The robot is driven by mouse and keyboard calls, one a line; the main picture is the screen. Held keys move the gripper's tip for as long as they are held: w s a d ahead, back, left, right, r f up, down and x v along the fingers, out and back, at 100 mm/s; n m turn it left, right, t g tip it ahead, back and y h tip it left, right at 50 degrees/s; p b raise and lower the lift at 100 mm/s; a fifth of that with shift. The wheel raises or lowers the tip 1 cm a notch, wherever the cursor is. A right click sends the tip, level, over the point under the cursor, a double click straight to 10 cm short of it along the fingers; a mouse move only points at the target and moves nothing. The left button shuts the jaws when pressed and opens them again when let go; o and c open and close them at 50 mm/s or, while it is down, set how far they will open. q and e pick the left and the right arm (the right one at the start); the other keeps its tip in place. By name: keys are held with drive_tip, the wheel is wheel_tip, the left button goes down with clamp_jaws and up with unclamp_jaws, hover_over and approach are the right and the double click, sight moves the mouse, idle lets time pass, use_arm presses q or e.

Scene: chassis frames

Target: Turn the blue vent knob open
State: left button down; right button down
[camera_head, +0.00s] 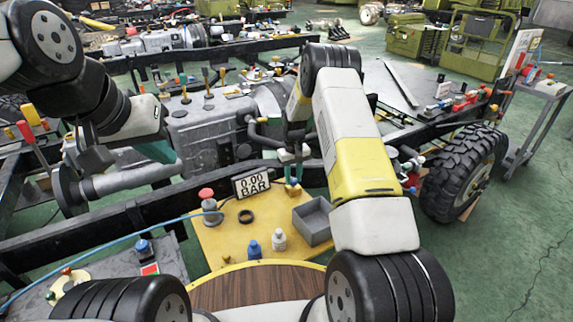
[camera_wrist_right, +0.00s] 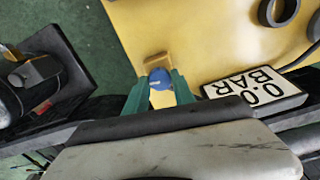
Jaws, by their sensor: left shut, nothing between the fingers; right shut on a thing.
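The blue vent knob (camera_wrist_right: 160,78) sits between the green fingertips of my right gripper (camera_wrist_right: 160,92), next to a small tan block (camera_wrist_right: 158,60) on the yellow plate (camera_wrist_right: 190,25). My right gripper (camera_head: 293,180) is shut on the knob and reaches down at the plate's back edge in the head view, where the fingers mostly hide the knob. A white display (camera_head: 251,183) reading 0.00 BAR stands just left of it. It also shows upside down in the right wrist view (camera_wrist_right: 255,88). My left gripper (camera_head: 160,151) is shut and empty above the grey machinery on the left.
On the yellow plate (camera_head: 225,238) stand a red-topped button (camera_head: 207,195), a black ring (camera_head: 246,216), a blue bottle (camera_head: 254,250), a white bottle (camera_head: 279,240) and a grey open box (camera_head: 313,222). A black chassis rail (camera_head: 100,228) runs behind. A large tyre (camera_head: 465,172) is at right.

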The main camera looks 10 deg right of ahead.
sight(293, 180)
drive_tip(key=shift+n, duration=0.6)
drive_tip(key=c, duration=1.1)
unclamp_jaws()
drive_tip(key=shift+o, duration=0.2)
drive_tip(key=shift+r, duration=3.9)
drive_tip(key=shift+r, duration=0.1)
